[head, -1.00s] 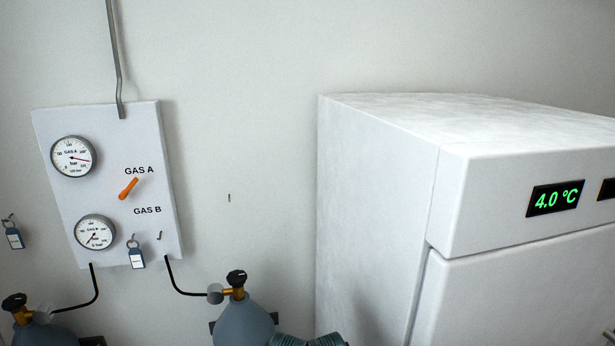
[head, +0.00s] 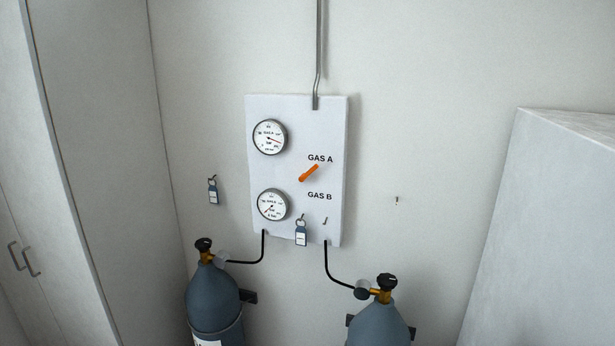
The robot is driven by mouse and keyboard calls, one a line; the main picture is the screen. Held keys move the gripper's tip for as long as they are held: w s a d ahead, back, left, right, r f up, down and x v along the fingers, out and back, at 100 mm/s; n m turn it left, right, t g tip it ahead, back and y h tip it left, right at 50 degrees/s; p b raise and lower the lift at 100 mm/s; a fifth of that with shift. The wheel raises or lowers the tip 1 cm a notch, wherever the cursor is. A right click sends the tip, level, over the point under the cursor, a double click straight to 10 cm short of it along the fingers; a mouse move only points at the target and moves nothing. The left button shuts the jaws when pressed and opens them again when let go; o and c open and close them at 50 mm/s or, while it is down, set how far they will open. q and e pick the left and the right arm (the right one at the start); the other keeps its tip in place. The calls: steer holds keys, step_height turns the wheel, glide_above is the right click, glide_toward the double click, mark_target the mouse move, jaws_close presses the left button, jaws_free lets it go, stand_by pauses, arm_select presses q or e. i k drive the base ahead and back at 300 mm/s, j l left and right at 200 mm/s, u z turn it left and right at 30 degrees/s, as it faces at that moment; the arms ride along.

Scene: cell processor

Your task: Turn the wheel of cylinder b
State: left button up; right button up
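Two blue-grey gas cylinders stand against the wall in the head view. The left cylinder (head: 213,297) has a black wheel (head: 204,244) on a brass valve, with part of a white label showing at the bottom edge. The right cylinder (head: 380,328) has a black wheel (head: 388,281) on a brass valve, and its lower body is cut off. I cannot read which one is cylinder b. A black hose runs from each valve to the gas panel (head: 335,130). Neither of my grippers is in view.
The panel carries two gauges, an orange lever (head: 309,173) pointing up towards GAS A, and a hanging tag (head: 301,233). Another tag (head: 213,191) hangs on the wall. A tall cabinet (head: 85,150) stands left, a white appliance (head: 545,230) right.

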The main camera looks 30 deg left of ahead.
mark_target(202, 243)
steer(key=u, duration=1.75)
